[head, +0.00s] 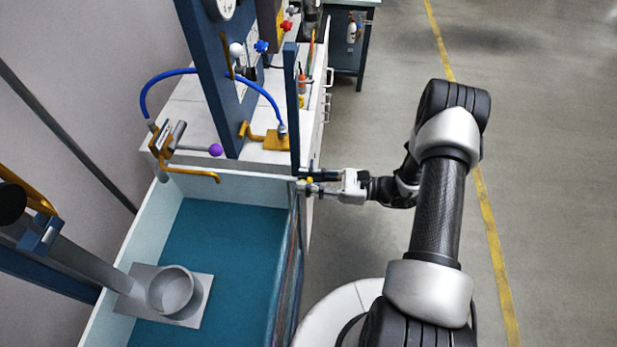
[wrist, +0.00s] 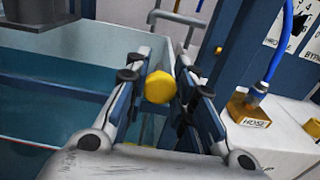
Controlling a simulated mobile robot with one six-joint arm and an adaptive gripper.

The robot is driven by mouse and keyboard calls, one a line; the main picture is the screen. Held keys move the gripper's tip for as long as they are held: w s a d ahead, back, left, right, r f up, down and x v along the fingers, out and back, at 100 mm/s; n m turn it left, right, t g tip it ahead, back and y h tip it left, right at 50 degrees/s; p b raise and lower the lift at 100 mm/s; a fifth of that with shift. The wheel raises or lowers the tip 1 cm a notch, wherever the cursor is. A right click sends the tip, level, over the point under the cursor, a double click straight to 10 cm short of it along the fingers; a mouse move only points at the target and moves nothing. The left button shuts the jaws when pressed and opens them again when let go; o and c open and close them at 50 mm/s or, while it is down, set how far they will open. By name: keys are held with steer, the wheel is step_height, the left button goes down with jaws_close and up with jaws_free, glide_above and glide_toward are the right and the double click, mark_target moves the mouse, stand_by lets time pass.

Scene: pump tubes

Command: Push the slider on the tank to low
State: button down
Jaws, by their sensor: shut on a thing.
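The tank (head: 170,235) is a pale-walled open basin with teal water, at the lower left of the head view. A small yellow knob (head: 309,181), which looks like the slider's handle, sits at the tank's far right corner. In the wrist view the yellow knob (wrist: 160,87) is faceted and lies between my two fingers. My gripper (head: 318,186) reaches in from the right and is shut on this knob. The slider's track and any low or high marks are hidden or too small to read.
A blue upright post (head: 291,110) rises right by my gripper. Behind the tank is a white bench with a blue hose (head: 262,92), a brass block labelled HOSE (wrist: 249,108) and a purple-tipped lever (head: 215,150). A grey cup (head: 172,292) stands in the tank. Open floor lies right.

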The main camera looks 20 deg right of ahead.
step_height(320, 180, down, 2)
steer(key=shift+f+b, duration=0.25)
steer(key=shift+b, duration=0.2)
steer(key=shift+s, duration=0.1)
steer(key=c, duration=1.3)
jaws_free()
steer(key=shift+r, duration=0.1)
steer(key=shift+c, duration=0.2)
steer(key=shift+d, duration=0.1)
steer(key=v, duration=1.2)
